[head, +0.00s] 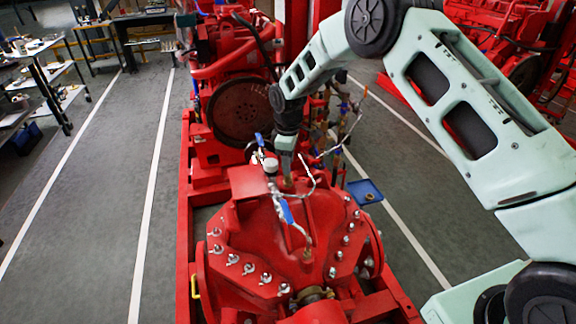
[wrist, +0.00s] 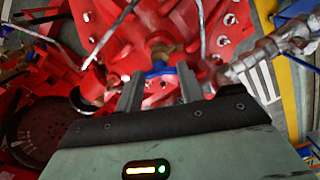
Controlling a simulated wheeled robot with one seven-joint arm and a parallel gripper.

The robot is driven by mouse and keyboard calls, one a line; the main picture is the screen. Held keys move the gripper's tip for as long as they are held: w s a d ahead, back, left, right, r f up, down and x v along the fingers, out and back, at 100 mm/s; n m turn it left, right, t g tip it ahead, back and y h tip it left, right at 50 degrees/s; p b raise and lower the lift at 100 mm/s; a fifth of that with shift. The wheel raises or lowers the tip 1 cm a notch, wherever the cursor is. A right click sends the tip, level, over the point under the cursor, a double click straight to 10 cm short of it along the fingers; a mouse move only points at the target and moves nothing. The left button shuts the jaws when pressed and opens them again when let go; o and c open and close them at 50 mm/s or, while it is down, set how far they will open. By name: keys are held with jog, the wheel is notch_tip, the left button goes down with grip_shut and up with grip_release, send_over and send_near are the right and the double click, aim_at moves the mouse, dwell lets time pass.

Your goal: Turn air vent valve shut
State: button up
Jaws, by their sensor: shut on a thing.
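The air vent valve shows in the wrist view as a small blue handle (wrist: 158,71) on a brass-coloured body (wrist: 160,50), on top of the red pump casing. My gripper (wrist: 160,88) is shut on the blue handle, with one finger on each side of it. In the head view my gripper (head: 286,172) points down at the top of the red pump casing (head: 258,228). There the fingers and wrist hide most of the held valve, so its handle angle is unclear.
Other blue-handled valves stand near, one in front (head: 287,211) and one to the left (head: 260,139). Thin silver pipes (head: 310,184) curve close around my gripper. A red engine with a large flywheel (head: 240,110) stands behind. The grey floor (head: 105,190) at left is clear.

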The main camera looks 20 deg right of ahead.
jog(key=m+b, duration=0.2)
jog(key=m, duration=0.4)
jog(key=m+b, duration=0.1)
jog(key=m, duration=0.5)
jog(key=shift+b, duration=0.3)
dwell(0.4)
jog(key=o, duration=1)
jog(key=shift+r, duration=0.1)
notch_tip(320, 180, up, 17)
jog(key=b, duration=0.3)
jog(key=shift+r, duration=0.15)
